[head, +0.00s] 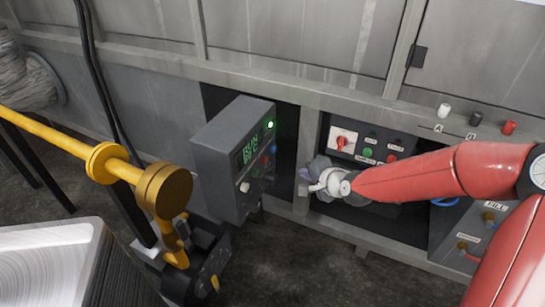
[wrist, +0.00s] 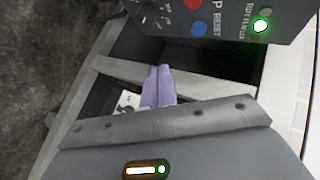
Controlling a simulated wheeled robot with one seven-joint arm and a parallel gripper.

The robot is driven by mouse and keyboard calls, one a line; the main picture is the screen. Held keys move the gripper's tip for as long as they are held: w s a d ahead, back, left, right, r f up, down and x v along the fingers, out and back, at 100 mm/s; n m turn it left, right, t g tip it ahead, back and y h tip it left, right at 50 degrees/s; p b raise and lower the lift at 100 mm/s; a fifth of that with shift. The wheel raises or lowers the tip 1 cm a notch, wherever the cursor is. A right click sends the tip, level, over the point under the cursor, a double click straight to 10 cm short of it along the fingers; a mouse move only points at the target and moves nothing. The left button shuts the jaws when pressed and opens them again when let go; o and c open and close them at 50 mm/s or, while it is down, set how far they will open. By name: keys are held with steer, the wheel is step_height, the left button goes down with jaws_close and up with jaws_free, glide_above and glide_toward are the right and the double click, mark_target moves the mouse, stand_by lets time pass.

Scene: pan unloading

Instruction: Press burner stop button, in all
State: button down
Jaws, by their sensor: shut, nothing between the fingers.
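A grey control box (head: 222,150) with a green lit display stands left of my gripper in the head view. Its face carries a red button, a blue button and a white knob (head: 245,187). In the wrist view the box (wrist: 235,12) fills the top right. There the red button (wrist: 195,4) is cut by the top edge, beside a label of which only a P shows. The blue button (wrist: 198,30) is labelled RESET. My gripper (head: 318,178) is right of the box, apart from it. Its pale purple fingers (wrist: 158,72) are together and empty, below the buttons in the wrist view.
Behind my gripper is a recessed panel with a red rotary switch (head: 343,141), a green button (head: 368,153) and a red button (head: 391,158). A yellow pipe (head: 60,135) and a metal tray (head: 45,262) are at left. Grey frame rails surround the recesses.

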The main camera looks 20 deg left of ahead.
mark_target(265, 160)
steer(key=a+b, duration=0.5)
steer(key=a, duration=0.3)
steer(key=shift+w+a, duration=0.3)
steer(key=shift+a, duration=0.1)
steer(key=shift+a, duration=0.15)
stand_by(1.8)
steer(key=shift+a+b, duration=0.3)
steer(key=shift+b, duration=0.05)
steer(key=shift+w+a+b, duration=0.1)
steer(key=shift+a+b, duration=0.2)
steer(key=shift+a, duration=0.2)
stand_by(0.6)
stand_by(0.3)
steer(key=shift+d, duration=0.95)
